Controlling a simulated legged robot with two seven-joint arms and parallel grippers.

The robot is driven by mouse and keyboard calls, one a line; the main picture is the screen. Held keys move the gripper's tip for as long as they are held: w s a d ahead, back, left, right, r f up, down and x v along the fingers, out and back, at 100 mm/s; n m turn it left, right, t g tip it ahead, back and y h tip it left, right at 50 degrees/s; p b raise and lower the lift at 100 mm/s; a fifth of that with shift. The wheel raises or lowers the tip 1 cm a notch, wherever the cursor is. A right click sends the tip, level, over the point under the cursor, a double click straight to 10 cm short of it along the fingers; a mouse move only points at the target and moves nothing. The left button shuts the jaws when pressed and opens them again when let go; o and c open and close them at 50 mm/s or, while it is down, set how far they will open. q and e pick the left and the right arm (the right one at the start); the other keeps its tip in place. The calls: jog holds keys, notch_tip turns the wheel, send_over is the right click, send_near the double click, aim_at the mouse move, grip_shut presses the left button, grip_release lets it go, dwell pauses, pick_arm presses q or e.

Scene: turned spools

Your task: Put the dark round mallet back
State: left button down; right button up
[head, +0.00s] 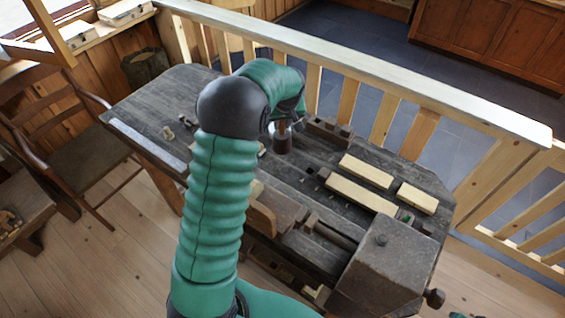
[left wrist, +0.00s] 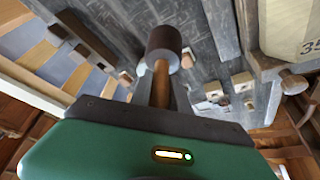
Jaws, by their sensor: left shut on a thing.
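The mallet has a dark round head (head: 282,142) and a brown wooden handle, and it hangs head down over the workbench's far half. In the left wrist view its dark head (left wrist: 163,42) points away from my left gripper. My left gripper (left wrist: 160,98) is shut on the handle (left wrist: 160,82). In the head view my own arm hides most of that gripper. I cannot tell whether the head touches the bench top. The dark workbench (head: 155,100) spreads under it. My right gripper is not in view.
Pale wooden blocks (head: 360,194) lie right of the mallet. A dark slotted wooden piece (head: 330,131) lies close beside it. Small turned pieces (head: 168,132) lie at the left. A railing (head: 370,70) runs behind the bench, and a chair (head: 75,150) stands left.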

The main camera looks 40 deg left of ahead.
aim_at(280, 141)
pick_arm(q)
jog(key=f, duration=0.6)
jog(key=a+f+p, duration=0.1)
jog(key=f, duration=0.2)
jog(key=shift+s, duration=0.1)
jog(key=shift+d+f, duration=0.1)
jog(key=shift+d, duration=0.15)
jog(key=c, duration=1.4)
grip_release()
jog(key=shift+d, duration=0.15)
jog(key=shift+o, duration=0.8)
jog(key=shift+a, duration=0.25)
jog(key=shift+r, duration=0.25)
jog(key=b+v, duration=0.1)
jog(key=v, duration=1)
jog(key=shift+d+r, duration=0.25)
jog(key=shift+r, duration=0.15)
